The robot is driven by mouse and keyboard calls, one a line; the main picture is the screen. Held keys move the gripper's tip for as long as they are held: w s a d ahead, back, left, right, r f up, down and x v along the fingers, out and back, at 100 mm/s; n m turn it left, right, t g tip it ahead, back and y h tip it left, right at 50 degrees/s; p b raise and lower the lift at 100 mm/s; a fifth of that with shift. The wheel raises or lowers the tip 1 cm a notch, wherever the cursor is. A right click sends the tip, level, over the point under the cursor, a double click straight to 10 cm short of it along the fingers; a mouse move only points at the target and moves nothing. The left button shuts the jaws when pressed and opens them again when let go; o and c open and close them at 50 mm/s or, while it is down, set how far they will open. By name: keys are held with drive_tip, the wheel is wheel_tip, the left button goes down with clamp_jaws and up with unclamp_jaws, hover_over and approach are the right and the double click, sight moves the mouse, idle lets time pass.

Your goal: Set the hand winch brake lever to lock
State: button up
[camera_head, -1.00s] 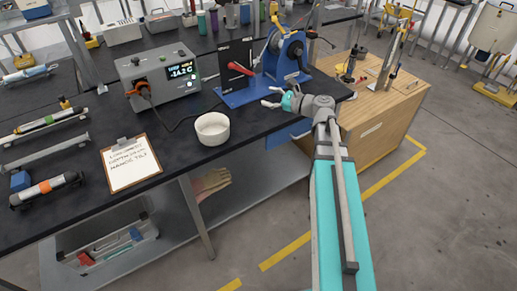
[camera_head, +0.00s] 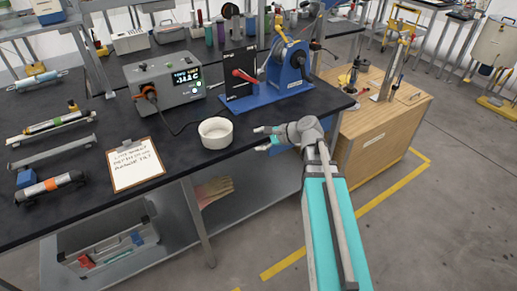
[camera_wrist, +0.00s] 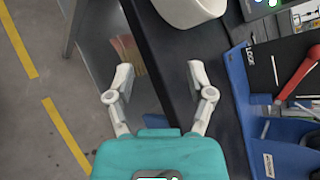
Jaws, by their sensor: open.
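The hand winch (camera_head: 288,62) is blue, with a drum and a blue base plate, and stands on the black bench top. Its red brake lever (camera_head: 244,76) sits in front of a black panel (camera_head: 236,88) on the left of the base. In the wrist view the red lever (camera_wrist: 297,75) is at the right edge, and the panel carries a label reading LOCK (camera_wrist: 249,57). My gripper (camera_head: 262,138) is open and empty at the bench's front edge, in front of the winch. In the wrist view its two fingers (camera_wrist: 158,78) are spread, with nothing between them.
A white bowl (camera_head: 216,140) stands just left of my gripper. A grey power unit (camera_head: 170,84) with a display and a cable is left of the winch. A clipboard (camera_head: 135,168) lies farther left. A wooden cabinet (camera_head: 383,145) stands to the right.

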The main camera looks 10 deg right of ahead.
drive_tip(key=shift+s+a+f+n+g+h, duration=0.25)
drive_tip(key=shift+s+f+n, duration=0.15)
drive_tip(key=shift+f, duration=0.15)
drive_tip(key=shift+s+a+f+n+g+h, duration=0.15)
drive_tip(key=shift+s+a+f+n+g, duration=0.1)
drive_tip(key=shift+f+n, duration=0.2)
